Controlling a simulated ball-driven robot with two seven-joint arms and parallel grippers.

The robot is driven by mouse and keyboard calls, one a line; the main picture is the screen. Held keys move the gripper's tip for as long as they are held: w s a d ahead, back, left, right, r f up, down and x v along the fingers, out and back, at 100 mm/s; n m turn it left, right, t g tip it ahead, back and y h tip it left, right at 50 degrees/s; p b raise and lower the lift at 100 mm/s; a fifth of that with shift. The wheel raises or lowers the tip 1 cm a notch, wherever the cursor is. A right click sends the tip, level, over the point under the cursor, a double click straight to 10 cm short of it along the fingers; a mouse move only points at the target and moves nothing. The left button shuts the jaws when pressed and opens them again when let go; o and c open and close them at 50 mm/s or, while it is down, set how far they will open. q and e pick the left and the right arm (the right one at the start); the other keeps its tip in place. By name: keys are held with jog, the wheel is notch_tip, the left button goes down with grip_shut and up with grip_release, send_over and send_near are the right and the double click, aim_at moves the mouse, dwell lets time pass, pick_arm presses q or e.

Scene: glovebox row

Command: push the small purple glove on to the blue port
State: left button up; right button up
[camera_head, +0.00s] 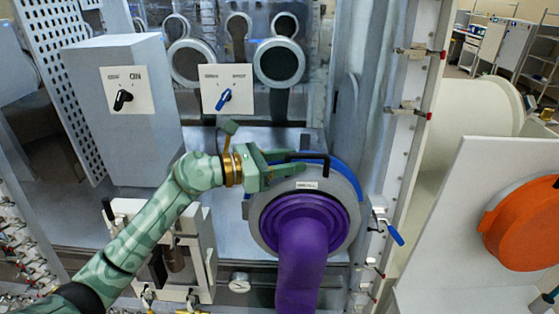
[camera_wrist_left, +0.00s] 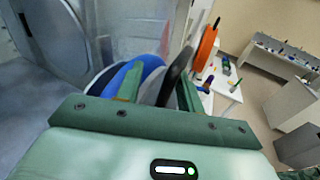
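The small purple glove (camera_head: 300,250) hangs from a grey ring (camera_head: 346,195) with a black handle (camera_head: 312,156) on top. I cannot tell whether ring and port touch. My left gripper (camera_head: 287,161) is at the handle. In the left wrist view its fingers (camera_wrist_left: 159,90) stand apart, with the black handle (camera_wrist_left: 177,74) between them, nearer the right finger. A blue disc edge (camera_wrist_left: 148,68) shows behind the left finger. My right gripper is in neither view.
A blue-handled valve (camera_head: 394,234) sits right of the ring. A grey box with a black knob (camera_head: 122,98) and a panel with a blue knob (camera_head: 225,96) are above left. An orange round cover (camera_head: 522,225) is at the right.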

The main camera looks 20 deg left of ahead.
pick_arm(q)
jog(key=b+v, duration=0.5)
jog(key=v, duration=1.1)
jog(key=shift+a+b, duration=0.15)
jog(key=shift+b, duration=0.25)
jog(key=shift+s, duration=0.1)
